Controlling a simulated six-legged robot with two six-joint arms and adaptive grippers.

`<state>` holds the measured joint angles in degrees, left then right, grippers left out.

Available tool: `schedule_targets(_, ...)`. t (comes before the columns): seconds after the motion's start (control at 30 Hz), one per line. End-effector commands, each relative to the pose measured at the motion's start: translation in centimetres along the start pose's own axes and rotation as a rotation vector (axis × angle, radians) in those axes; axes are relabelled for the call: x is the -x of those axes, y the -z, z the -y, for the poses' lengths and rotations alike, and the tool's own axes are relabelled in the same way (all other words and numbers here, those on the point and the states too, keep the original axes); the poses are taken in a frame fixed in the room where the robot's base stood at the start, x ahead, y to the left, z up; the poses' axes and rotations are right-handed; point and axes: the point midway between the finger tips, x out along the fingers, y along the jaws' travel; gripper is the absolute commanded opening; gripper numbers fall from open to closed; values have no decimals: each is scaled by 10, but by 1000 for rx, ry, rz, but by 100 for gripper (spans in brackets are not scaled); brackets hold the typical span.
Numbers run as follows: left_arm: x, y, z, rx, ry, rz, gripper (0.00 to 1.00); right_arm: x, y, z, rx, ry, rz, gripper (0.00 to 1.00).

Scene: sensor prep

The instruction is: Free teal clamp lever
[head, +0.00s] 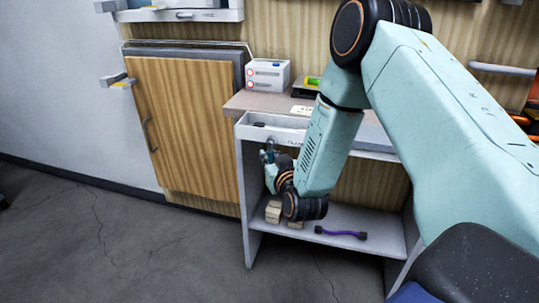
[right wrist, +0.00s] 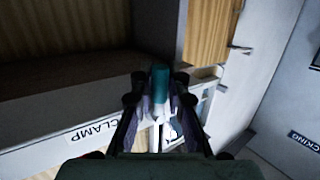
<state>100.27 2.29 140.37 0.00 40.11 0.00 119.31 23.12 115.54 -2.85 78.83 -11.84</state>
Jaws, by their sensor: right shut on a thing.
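The teal clamp lever (right wrist: 160,82) stands out between my right gripper's fingers in the right wrist view. My right gripper (right wrist: 160,100) is shut on it, with a dark finger on each side. A white label reading CLAMP (right wrist: 93,132) is on the pale front edge left of the fingers. In the head view my right gripper (head: 268,154) is small, at the left front of the white workbench (head: 245,205), just below its tray edge. The lever is too small there to tell apart from the gripper. My left gripper is not in view.
A white box (head: 267,76) stands on the bench top. Tan blocks (head: 273,212) and a purple-handled thing (head: 341,233) lie on the lower shelf. A wooden cabinet door (head: 178,125) is at the left. The floor in front is clear.

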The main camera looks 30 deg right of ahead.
Motion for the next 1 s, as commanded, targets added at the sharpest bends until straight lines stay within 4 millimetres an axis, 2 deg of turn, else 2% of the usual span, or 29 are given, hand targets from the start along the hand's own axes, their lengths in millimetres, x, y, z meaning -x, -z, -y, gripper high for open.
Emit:
schedule_targets(0.1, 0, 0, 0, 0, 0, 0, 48, 1, -1, 0, 1, -2, 1, 0)
schedule_targets(0.13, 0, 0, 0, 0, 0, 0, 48, 1, -1, 0, 1, -2, 1, 16)
schedule_targets(0.4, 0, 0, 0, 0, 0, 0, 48, 0, -1, 0, 0, -1, 0, 38)
schedule_targets(0.77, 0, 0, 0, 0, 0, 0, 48, 5, -1, 0, -1, -1, 1, 38)
schedule_targets(0.87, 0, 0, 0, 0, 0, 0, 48, 16, -2, 0, -1, -1, 4, 38)
schedule_targets(1.0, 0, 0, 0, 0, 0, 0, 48, 42, -1, 0, -2, -1, 4, 38)
